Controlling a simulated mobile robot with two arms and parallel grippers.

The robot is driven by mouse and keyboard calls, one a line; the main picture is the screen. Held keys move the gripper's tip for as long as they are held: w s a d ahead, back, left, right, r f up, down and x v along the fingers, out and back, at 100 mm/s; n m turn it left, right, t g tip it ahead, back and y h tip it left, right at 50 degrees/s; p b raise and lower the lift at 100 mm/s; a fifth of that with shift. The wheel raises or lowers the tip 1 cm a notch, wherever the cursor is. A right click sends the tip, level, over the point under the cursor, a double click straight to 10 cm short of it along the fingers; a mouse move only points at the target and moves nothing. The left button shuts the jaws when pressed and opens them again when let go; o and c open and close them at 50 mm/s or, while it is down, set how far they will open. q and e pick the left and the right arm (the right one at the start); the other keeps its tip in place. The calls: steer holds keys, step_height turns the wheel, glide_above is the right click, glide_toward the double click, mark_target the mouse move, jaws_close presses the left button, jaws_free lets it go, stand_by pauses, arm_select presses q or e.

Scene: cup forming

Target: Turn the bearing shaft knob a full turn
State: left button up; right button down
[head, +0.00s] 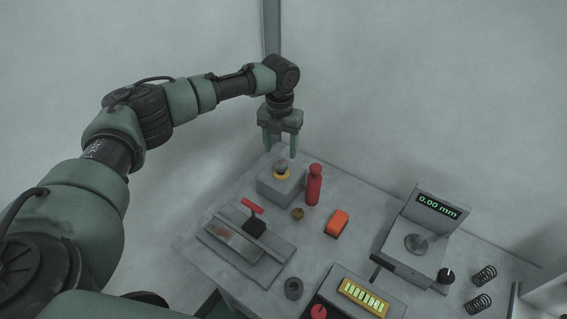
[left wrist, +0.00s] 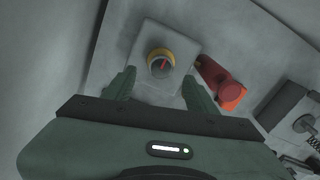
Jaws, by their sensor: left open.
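The bearing shaft knob (head: 281,164) is a round grey knob with a red mark, set in a yellow ring on top of a grey box (head: 281,188). It also shows in the left wrist view (left wrist: 160,64), where the red mark slants up to the right. My left gripper (head: 280,152) points down, open and empty, just behind and above the knob in the head view. In the left wrist view, its fingers (left wrist: 158,76) are wide apart, with the knob between and beyond their tips, untouched. My right gripper is not in view.
A red bottle (head: 314,185) stands close right of the box. An orange block (head: 337,222), a small brass piece (head: 298,213) and a flat fixture with a red handle (head: 252,206) lie nearer. A gauge reading 0.00 mm (head: 438,207) stands at right. Walls rise behind the table.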

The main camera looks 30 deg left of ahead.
mark_target(281, 164)
arm_select(q)
step_height(281, 164, down, 7)
steer(key=shift+d+r+p, duration=0.1)
steer(key=shift+p, duration=0.8)
steer(key=shift+f, duration=0.25)
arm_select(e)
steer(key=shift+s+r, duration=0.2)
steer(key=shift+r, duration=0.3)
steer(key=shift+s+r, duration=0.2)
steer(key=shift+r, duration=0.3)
arm_select(q)
steer(key=shift+s, duration=0.1)
jaws_close()
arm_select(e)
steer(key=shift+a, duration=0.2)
arm_select(q)
steer(key=shift+n, duration=0.3)
